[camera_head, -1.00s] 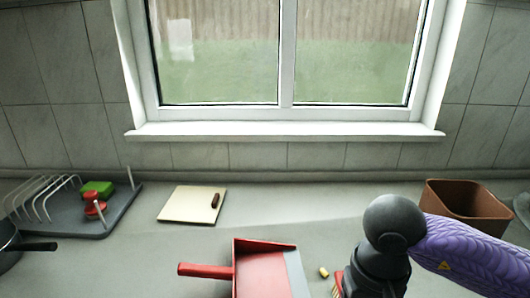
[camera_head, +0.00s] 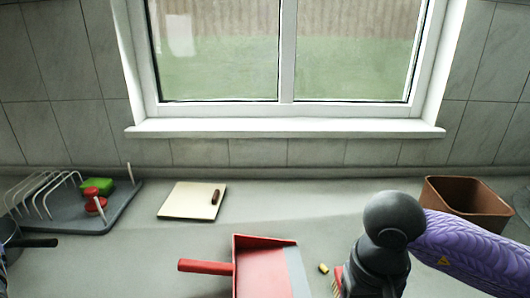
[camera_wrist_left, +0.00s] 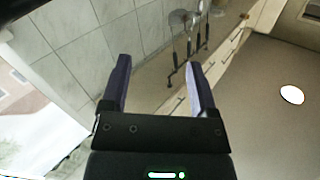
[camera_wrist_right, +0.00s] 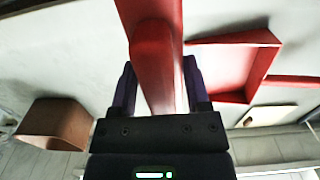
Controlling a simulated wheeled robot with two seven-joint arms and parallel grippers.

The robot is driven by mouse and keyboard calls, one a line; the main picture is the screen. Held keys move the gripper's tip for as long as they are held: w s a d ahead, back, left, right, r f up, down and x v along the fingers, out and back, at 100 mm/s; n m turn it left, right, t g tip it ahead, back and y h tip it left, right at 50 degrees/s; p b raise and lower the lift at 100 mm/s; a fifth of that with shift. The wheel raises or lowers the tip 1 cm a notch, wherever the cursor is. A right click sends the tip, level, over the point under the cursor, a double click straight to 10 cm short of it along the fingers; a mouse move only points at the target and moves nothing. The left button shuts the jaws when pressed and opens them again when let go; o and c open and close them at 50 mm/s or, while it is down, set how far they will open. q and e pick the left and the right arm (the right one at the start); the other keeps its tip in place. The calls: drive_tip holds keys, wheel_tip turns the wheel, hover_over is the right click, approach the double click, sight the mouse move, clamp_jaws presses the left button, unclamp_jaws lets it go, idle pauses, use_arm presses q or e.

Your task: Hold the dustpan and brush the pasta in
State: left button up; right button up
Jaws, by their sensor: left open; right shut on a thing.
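The red dustpan (camera_head: 262,268) lies on the counter, its red handle (camera_head: 205,266) pointing left and its grey lip (camera_head: 297,272) facing right. A small yellow piece of pasta (camera_head: 323,268) lies on the counter just right of the lip. The red brush (camera_head: 338,282), with pale bristles, is right of the pasta, partly hidden by my right arm. In the right wrist view my right gripper (camera_wrist_right: 158,80) is shut on the brush's red handle (camera_wrist_right: 153,45). The dustpan also shows there (camera_wrist_right: 228,65). My left gripper (camera_wrist_left: 155,75) is open and empty, away from the dustpan.
A brown bin (camera_head: 468,203) stands at the right. A cutting board (camera_head: 181,203) with a small brown object lies behind the dustpan. A drying rack (camera_head: 95,222) with red and green things and a dark pan (camera_head: 30,242) are at the left. Counter between board and bin is clear.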

use_arm(q)
drive_tip(key=w+d+m+g+h, duration=0.1)
drive_tip(key=w+d+m+h, duration=0.6)
drive_tip(key=d, duration=0.5)
drive_tip(key=w+d+m+g+h, duration=0.2)
drive_tip(key=w+d+m+h, duration=0.15)
drive_tip(key=w+d, duration=0.7)
drive_tip(key=m+g+h, duration=0.3)
drive_tip(key=m+g, duration=0.5)
drive_tip(key=m, duration=0.6)
approach(198, 263)
wheel_tip(198, 263, down, 10)
drive_tip(key=shift+w+r, duration=0.1)
drive_tip(key=shift+w, duration=0.05)
drive_tip(key=shift+f, duration=0.45)
clamp_jaws()
